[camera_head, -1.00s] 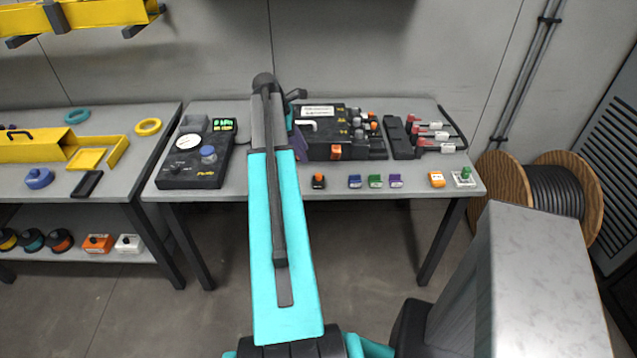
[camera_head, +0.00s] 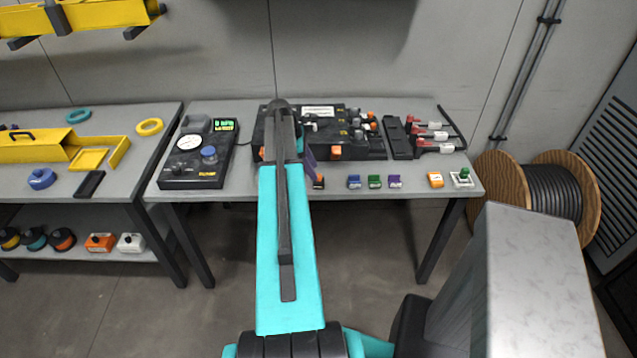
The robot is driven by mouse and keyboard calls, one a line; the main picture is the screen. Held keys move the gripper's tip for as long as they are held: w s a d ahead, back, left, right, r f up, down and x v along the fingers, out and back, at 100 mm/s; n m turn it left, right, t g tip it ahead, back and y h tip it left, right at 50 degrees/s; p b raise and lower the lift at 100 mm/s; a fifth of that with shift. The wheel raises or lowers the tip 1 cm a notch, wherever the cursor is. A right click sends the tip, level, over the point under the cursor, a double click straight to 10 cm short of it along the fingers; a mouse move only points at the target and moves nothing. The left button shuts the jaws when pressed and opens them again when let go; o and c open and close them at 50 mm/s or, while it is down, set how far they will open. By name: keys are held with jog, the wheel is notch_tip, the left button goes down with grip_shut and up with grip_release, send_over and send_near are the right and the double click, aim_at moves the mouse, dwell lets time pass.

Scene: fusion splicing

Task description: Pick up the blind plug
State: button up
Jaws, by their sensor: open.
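I cannot tell for sure which small part is the blind plug. Several stand along the table's front edge: a black one with an orange top (camera_head: 318,183), a blue one (camera_head: 354,182), a green one (camera_head: 375,181), a purple one (camera_head: 395,181), an orange one (camera_head: 435,179) and a white one with a green knob (camera_head: 463,177). My gripper (camera_head: 309,163) is mostly hidden behind my own arm. Only a purple finger shows, just above and left of the black and orange part. It is open, and I see nothing held.
A black panel (camera_head: 365,151) with knobs stands behind the small parts. A rack with red and white pieces (camera_head: 433,135) is to its right. A gauge box (camera_head: 193,172) stands at the table's left. The front strip right of the purple part is partly clear.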

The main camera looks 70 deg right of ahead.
aim_at(319, 181)
jog(key=shift+f, duration=0.15)
jog(key=shift+p+x, duration=0.95)
jog(key=shift+x, duration=0.25)
jog(key=shift+p+x, duration=0.35)
jog(key=shift+x, duration=0.95)
jog(key=shift+a, duration=0.1)
jog(key=c, duration=0.8)
